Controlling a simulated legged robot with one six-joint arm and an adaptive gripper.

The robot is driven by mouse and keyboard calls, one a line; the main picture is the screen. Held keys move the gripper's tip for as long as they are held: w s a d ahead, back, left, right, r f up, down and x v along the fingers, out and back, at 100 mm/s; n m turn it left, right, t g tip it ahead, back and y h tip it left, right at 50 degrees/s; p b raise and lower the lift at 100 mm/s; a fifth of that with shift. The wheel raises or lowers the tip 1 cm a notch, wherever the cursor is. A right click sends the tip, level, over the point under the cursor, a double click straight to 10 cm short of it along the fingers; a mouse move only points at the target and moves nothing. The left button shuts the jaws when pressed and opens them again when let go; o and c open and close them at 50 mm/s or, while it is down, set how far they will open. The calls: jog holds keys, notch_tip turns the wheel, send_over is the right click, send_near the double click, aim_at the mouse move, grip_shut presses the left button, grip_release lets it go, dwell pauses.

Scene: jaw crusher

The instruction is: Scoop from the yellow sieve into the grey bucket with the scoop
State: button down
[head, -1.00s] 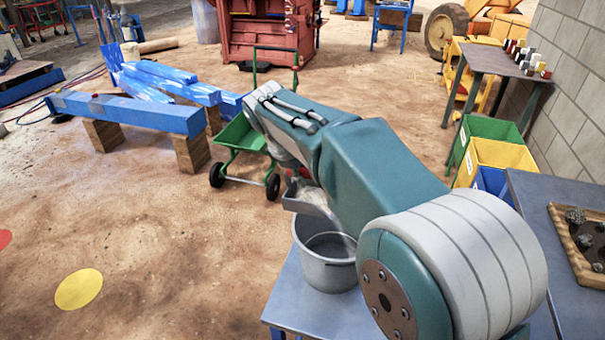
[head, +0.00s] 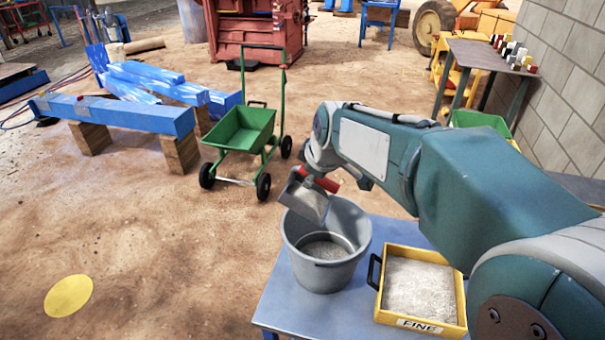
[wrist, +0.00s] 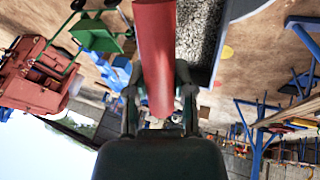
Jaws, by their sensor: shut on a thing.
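The grey bucket (head: 325,277) stands on a blue-grey table and holds some grey material. The yellow sieve (head: 462,310), labelled FINE, stands to its right, filled with pale grey fine material. The scoop (head: 304,203) has a metal pan and a red handle; its pan is tilted over the bucket's left far rim. My gripper (head: 322,178) is shut on the red handle. In the wrist view the handle (wrist: 153,50) runs between the fingers of my gripper (wrist: 158,95). Grey grains (wrist: 198,35) show beside it; I cannot tell whether they lie in the pan.
The blue-grey table (head: 290,305) carries the bucket and sieve. A green wheelbarrow (head: 240,132) stands behind the bucket. Blue beams (head: 120,112) on wooden blocks lie at left. A side table (head: 490,55) with small bottles stands at back right. The sandy floor at left is open.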

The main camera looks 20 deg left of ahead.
aim_at(340, 186)
jog(key=shift+d+r+y, duration=0.1)
jog(key=shift+d+y, duration=0.75)
jog(key=shift+y, duration=0.15)
jog(key=shift+s+d+f+m+t+y, duration=0.15)
jog(key=shift+d+f+m+y, duration=0.1)
jog(key=shift+d+y, duration=0.55)
jog(key=shift+w+d+f+m+t+y, duration=0.1)
jog(key=shift+d+f+m+t+y, duration=0.1)
jog(key=shift+d+y, duration=0.6)
jog(key=shift+s+d+f+m+t+y, duration=0.15)
jog(key=shift+d+m+y, duration=0.1)
jog(key=shift+d+y, duration=0.5)
jog(key=shift+a, duration=0.1)
